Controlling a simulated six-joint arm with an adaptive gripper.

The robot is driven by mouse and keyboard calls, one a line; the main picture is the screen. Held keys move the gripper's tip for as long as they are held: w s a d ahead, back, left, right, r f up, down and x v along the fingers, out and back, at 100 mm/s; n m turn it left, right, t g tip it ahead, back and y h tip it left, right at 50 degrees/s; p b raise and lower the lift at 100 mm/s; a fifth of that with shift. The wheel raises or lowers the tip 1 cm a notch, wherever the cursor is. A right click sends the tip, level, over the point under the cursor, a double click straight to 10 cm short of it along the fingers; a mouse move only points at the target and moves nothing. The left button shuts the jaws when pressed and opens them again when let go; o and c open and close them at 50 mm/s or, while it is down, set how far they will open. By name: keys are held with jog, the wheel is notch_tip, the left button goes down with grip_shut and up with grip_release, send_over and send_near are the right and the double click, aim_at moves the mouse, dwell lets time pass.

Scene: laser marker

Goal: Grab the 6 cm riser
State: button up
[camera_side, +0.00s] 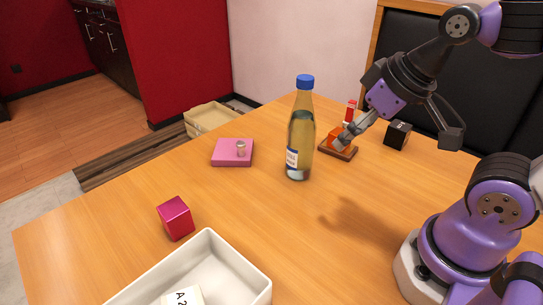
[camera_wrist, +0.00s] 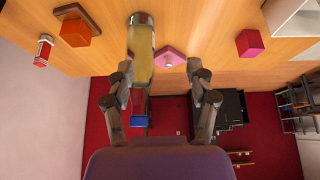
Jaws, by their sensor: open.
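No readable mark in either view names a 6 cm riser, so I cannot tell for sure which block it is. Block-like candidates are a magenta cube (camera_side: 175,219) at the front left, an orange block (camera_side: 334,138) on a brown base, and a black block (camera_side: 398,135) with a white mark. The magenta cube (camera_wrist: 250,43) and the orange block (camera_wrist: 76,33) also show in the wrist view. My gripper (camera_side: 396,140) is open, empty and raised at the table's back right; one finger partly covers the orange block. Its spread fingers (camera_wrist: 163,76) frame the wrist view.
A tall bottle (camera_side: 301,135) with a blue cap stands mid-table, left of my gripper. A pink slab (camera_side: 226,155) with a small metal piece lies left of it. A white tray (camera_side: 240,263) holds a labelled block (camera_side: 183,297). A red-and-white item (camera_side: 350,112) stands behind the orange block.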

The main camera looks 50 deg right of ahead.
jog(key=o, duration=0.6)
jog(key=shift+c, duration=0.2)
jog(key=m+g+h, duration=0.2)
jog(key=m+g, duration=0.3)
jog(key=m, duration=1.2)
send_near(401, 126)
jog(key=w+f, duration=0.1)
jog(key=f, duration=0.1)
jog(key=shift+m+g, duration=0.3)
jog(key=shift+m, duration=0.2)
jog(key=f, duration=0.4)
jog(key=shift+s+d+f, duration=0.2)
jog(key=shift+d+f, duration=0.05)
jog(key=shift+d, duration=0.15)
jog(key=shift+d+f, duration=0.25)
jog(key=shift+f, duration=0.75)
jog(key=shift+d+f, duration=0.25)
jog(key=shift+f, duration=0.75)
jog(key=shift+d+f, duration=0.25)
jog(key=shift+f, duration=0.75)
